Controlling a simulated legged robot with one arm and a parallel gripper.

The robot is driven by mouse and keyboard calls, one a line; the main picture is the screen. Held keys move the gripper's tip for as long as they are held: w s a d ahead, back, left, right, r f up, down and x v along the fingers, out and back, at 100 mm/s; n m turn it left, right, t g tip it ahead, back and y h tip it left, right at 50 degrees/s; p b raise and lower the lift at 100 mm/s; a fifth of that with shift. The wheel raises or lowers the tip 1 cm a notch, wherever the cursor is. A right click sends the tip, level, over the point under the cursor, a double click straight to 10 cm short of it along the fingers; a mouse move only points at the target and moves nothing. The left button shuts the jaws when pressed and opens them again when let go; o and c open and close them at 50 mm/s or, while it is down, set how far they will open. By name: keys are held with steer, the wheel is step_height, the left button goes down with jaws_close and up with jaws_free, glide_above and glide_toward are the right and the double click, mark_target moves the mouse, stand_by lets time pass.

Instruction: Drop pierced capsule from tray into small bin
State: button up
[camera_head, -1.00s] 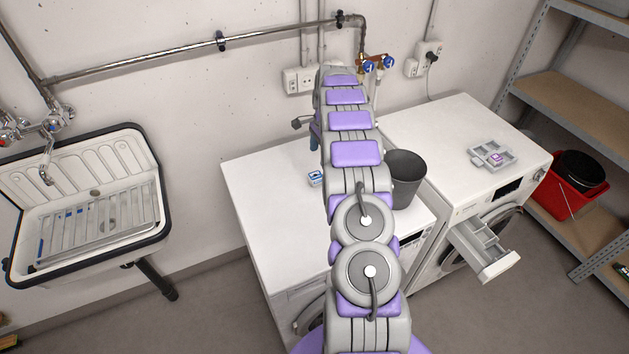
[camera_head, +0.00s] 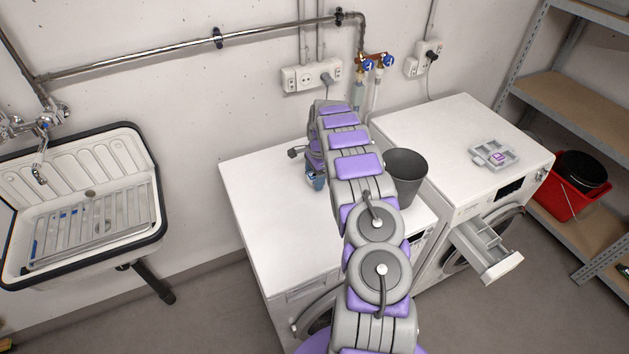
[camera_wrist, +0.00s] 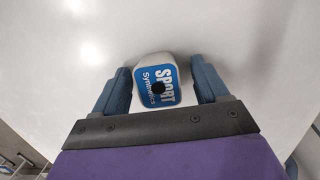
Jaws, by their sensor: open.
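A white capsule with a blue "SPORT Synthetics" label (camera_wrist: 157,86) lies on the white top of the left machine (camera_head: 260,200). A round black spot, which looks like a hole, shows on its label. My gripper (camera_wrist: 160,70) is open, with one blue finger on each side of the capsule; finger contact is not clear. In the head view my gripper (camera_head: 315,180) is partly hidden by my arm. The grey tray (camera_head: 480,159) sits on the right machine and holds a purple capsule (camera_head: 499,157). The small dark grey bin (camera_head: 405,178) stands upright right of my arm.
The right machine (camera_head: 440,130) has its detergent drawer (camera_head: 490,256) pulled out. A red bucket (camera_head: 566,195) stands on the shelf at right. A sink (camera_head: 92,215) is at left. Pipes and sockets (camera_head: 310,78) are on the wall behind. The left machine's front left top is clear.

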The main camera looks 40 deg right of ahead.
steer(key=c, duration=1.1)
steer(key=shift+r, duration=0.1)
steer(key=shift+c, duration=0.2)
steer(key=shift+r, duration=0.1)
